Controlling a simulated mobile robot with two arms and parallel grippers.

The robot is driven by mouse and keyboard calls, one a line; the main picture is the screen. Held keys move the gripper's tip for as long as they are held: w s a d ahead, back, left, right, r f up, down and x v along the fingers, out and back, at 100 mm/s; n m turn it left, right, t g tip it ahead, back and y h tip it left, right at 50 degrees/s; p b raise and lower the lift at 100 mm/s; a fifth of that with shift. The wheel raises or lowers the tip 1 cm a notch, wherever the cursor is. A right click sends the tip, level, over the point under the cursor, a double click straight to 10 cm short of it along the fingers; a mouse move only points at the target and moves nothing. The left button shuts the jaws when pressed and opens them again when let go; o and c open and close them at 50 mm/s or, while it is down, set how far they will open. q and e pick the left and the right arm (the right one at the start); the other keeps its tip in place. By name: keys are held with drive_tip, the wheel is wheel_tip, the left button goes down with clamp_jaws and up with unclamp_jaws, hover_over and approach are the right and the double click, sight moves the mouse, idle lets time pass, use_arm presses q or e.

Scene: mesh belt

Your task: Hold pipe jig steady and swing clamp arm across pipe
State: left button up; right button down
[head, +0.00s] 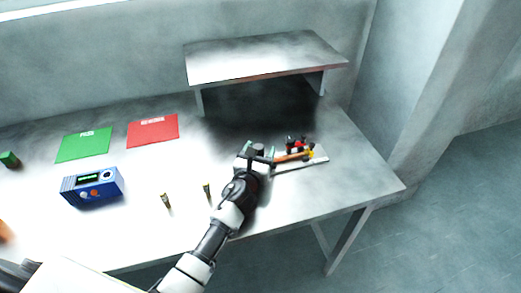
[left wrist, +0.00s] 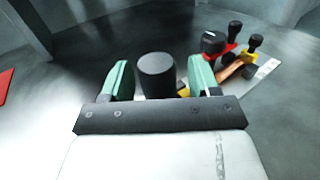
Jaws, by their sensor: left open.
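The pipe jig has a pale base plate (head: 306,164) on the right part of the table. A copper pipe (head: 290,157) lies across it, with red (head: 293,146) and yellow (head: 311,153) parts and black knobs. In the left wrist view the pipe (left wrist: 232,68) and plate (left wrist: 267,69) are at upper right. My left gripper (head: 257,155) is at the jig's left end. Its green fingers (left wrist: 160,78) are open around a dark upright cylinder (left wrist: 157,66); contact cannot be told. Part of the jig is hidden behind the gripper. My right gripper is not in view.
A raised metal shelf (head: 265,58) stands behind the jig. The table's right end (head: 365,182) is clear.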

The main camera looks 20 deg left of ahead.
use_arm(q)
drive_tip(key=shift+w, duration=0.35)
drive_tip(key=shift+c, duration=0.3)
idle(0.5)
drive_tip(key=shift+c, duration=0.5)
drive_tip(key=c, duration=0.9)
